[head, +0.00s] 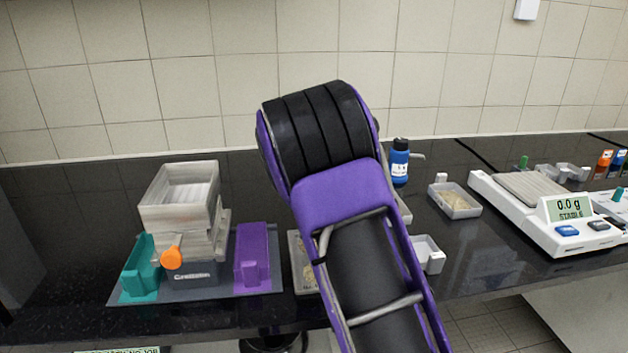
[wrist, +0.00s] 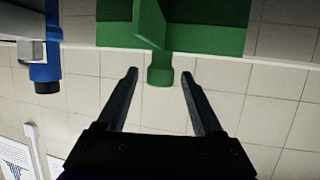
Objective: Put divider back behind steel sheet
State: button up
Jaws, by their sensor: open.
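A green piece (wrist: 215,32), which may be the divider, fills the upper middle of the wrist view. It has a flat panel, a raised rib and a round knob. My gripper (wrist: 159,73) is open, with its fingertips on either side of the knob and gaps on both sides. Nothing is held. In the head view my arm hides the gripper and the green piece. I cannot make out a steel sheet for certain in either view.
A blue bottle (head: 400,163) stands just right of my arm; it also shows in the wrist view (wrist: 46,60). A sieve shaker (head: 192,272) with teal and purple blocks stands left. A balance (head: 550,225) and a tray (head: 455,203) stand right. The tiled wall is behind.

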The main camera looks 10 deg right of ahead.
jog(key=v, duration=0.8)
jog(key=shift+p, duration=0.4)
